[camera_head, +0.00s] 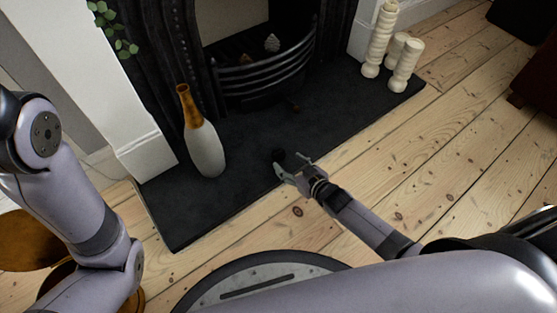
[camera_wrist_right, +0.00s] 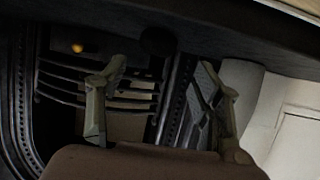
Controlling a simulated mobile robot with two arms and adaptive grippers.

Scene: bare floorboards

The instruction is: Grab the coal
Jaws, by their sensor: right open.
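The coal (camera_head: 278,155) is a small black lump on the dark hearth slab, in front of the fire grate. It shows in the right wrist view as a dark round shape (camera_wrist_right: 157,41) near the top, between the fingers in the picture. My right gripper (camera_head: 289,164) is open and empty, low over the hearth's front part. Its fingertips point toward the coal, which lies just beyond them. I cannot tell whether they touch it. Both open fingers (camera_wrist_right: 163,66) show in the wrist view. My left arm is at the left, but its gripper is out of view.
A white vase with an orange neck (camera_head: 205,150) stands on the hearth (camera_head: 180,215) to the left of the coal. The black grate (camera_head: 265,80) is behind. Several cream candle holders (camera_head: 378,45) stand at the right end. Floorboards in front are clear.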

